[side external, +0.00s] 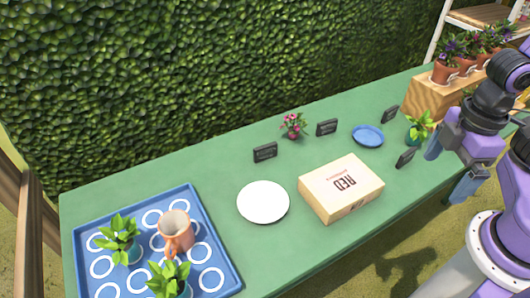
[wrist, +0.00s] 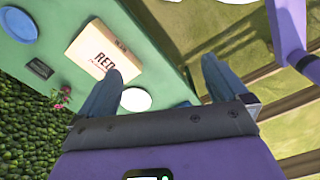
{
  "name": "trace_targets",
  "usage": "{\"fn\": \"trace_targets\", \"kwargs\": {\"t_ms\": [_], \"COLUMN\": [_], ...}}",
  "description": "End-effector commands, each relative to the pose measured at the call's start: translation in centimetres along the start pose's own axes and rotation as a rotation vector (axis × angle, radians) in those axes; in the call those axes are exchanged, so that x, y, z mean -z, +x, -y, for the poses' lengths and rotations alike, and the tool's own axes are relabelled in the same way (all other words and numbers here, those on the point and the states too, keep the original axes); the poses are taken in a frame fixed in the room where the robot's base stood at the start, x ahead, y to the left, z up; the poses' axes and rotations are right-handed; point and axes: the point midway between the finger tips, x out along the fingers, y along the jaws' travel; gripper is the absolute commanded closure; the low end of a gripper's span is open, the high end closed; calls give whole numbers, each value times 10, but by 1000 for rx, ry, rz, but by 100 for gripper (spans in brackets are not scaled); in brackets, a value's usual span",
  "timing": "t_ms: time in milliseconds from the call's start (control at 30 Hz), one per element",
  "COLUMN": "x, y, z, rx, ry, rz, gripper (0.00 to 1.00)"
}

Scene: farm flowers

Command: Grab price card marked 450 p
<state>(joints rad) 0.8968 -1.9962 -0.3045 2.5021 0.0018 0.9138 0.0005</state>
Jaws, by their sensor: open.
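Several small dark price cards stand on the green table: one at the middle left (side external: 265,152), one behind the box (side external: 327,127), one at the back right (side external: 390,114) and one near the right edge (side external: 405,158). Their print is too small to read, so I cannot tell which is marked 450 p. One card also shows in the wrist view (wrist: 40,68), left of the box. My gripper (side external: 450,168) is open and empty at the table's right side, nearest the right-edge card but apart from it. Its two fingers also show in the wrist view (wrist: 158,82).
A cardboard box marked RED (side external: 341,188), white plate (side external: 263,202), blue plate (side external: 367,136), pink-flowered plant (side external: 293,125) and green plant (side external: 419,127) stand on the table (side external: 200,170). A blue tray (side external: 221,262) holds plants and an orange mug (side external: 175,232). A hedge lies behind.

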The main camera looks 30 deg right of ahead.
Motion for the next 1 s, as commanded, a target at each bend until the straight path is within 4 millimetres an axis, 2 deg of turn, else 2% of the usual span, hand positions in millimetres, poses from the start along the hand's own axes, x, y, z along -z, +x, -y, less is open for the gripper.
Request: {"fn": "trace_targets", "kwargs": {"t_ms": [700,767,867,1000], "x": [2,8,28,71], "y": [0,1,2,8], "z": [-1,-5,-18,-48], "rx": [-2,-8,-30,-77], "ry": [7,24,83,219], "rz": [-1,-4,-13,-42], "gripper": [0,0,0,0]}}
